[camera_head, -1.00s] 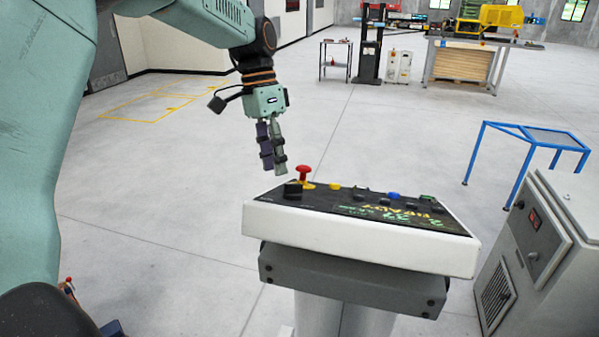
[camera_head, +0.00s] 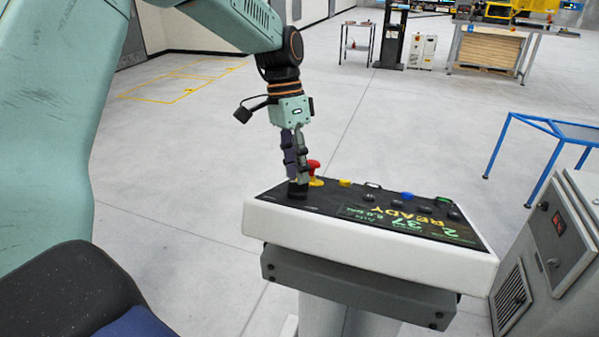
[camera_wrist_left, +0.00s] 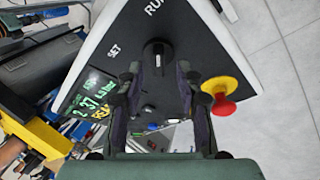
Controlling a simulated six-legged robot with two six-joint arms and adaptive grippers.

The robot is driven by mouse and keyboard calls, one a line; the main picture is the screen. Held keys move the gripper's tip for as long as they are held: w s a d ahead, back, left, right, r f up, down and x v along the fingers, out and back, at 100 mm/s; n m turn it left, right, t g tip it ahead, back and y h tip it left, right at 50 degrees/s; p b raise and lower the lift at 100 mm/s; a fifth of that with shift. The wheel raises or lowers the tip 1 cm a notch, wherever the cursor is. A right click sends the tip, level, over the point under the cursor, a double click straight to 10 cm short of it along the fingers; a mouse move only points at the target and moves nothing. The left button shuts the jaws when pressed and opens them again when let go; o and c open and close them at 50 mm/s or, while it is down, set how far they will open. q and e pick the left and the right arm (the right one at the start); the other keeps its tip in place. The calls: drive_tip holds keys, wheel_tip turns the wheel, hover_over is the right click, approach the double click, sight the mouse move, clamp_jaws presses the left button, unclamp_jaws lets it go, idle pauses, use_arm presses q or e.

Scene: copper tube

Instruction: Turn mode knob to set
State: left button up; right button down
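The mode knob (camera_head: 298,190) is a black round knob at the left end of the panel. In the left wrist view the knob (camera_wrist_left: 157,54) has a white pointer mark, with the RUN label (camera_wrist_left: 155,6) above it and the SET label (camera_wrist_left: 113,51) to its left. My left gripper (camera_head: 297,180) points down at the knob. In the left wrist view the fingers of this gripper (camera_wrist_left: 159,70) are apart, with a tip on either side of the knob's near edge; contact cannot be told. My right gripper is not in view.
A red mushroom button on a yellow base (camera_head: 315,172) stands close beside the fingers. The white console (camera_head: 360,243) carries more buttons and a green display reading READY (camera_head: 415,218). A grey cabinet (camera_head: 555,250) and a blue frame (camera_head: 540,135) stand to the right. Open floor lies behind.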

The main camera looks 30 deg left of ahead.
sight(298, 190)
use_arm(q)
drive_tip(key=shift+s+d+f, duration=0.15)
drive_tip(key=shift+s+f, duration=0.1)
drive_tip(key=shift+f, duration=0.2)
drive_tip(key=shift+s+d+f, duration=0.15)
drive_tip(key=shift+s+f, duration=0.05)
drive_tip(key=shift+f, duration=0.25)
drive_tip(key=shift+w, duration=0.1)
drive_tip(key=shift+w, duration=0.1)
drive_tip(key=shift+w+f, duration=0.1)
drive_tip(key=shift+c, duration=0.7)
clamp_jaws()
